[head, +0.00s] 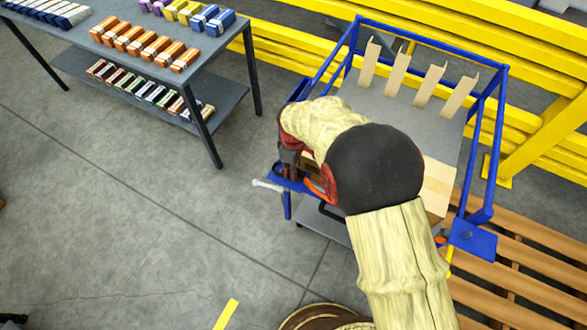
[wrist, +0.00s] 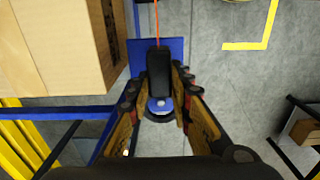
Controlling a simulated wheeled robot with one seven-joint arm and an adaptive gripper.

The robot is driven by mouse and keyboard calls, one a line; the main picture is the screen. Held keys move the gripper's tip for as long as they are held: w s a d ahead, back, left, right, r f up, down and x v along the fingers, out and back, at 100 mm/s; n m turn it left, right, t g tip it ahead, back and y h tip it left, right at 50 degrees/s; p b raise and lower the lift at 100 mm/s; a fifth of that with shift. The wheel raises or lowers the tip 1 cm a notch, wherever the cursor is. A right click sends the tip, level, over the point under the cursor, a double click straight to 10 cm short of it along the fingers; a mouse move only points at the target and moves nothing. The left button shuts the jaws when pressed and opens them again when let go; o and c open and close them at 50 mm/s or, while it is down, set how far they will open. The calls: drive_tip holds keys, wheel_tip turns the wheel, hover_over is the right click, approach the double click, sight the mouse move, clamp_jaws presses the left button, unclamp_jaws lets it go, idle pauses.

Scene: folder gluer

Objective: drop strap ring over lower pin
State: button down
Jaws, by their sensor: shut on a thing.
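My gripper (wrist: 158,92) is shut on the black strap end (wrist: 159,68) in the wrist view. An orange strap (wrist: 157,22) runs from its far end. A dark ring (wrist: 146,115) shows below the black piece, around a round blue-grey pin top (wrist: 160,104) as seen from above. I cannot tell whether the ring is down over the pin or above it. A blue plate (wrist: 139,55) lies beneath. In the head view my gripper (head: 288,168) is at the blue plate (head: 275,182) on the rack's near left corner, partly hidden by my arm.
The blue rack frame (head: 489,150) stands around a cardboard stack (head: 437,185), with yellow rails (head: 420,35) behind. A silver rod (head: 267,185) juts out left of the corner plate. A grey table (head: 85,45) with coloured packs stands at the upper left. Floor between is clear.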

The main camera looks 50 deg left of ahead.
drive_tip(key=shift+f+b, duration=0.6)
drive_tip(key=shift+f, duration=0.85)
drive_tip(key=c, duration=1.6)
unclamp_jaws()
drive_tip(key=shift+c, duration=0.2)
drive_tip(key=shift+o, duration=0.5)
wheel_tip(320, 180, up, 12)
drive_tip(key=shift+r, duration=0.1)
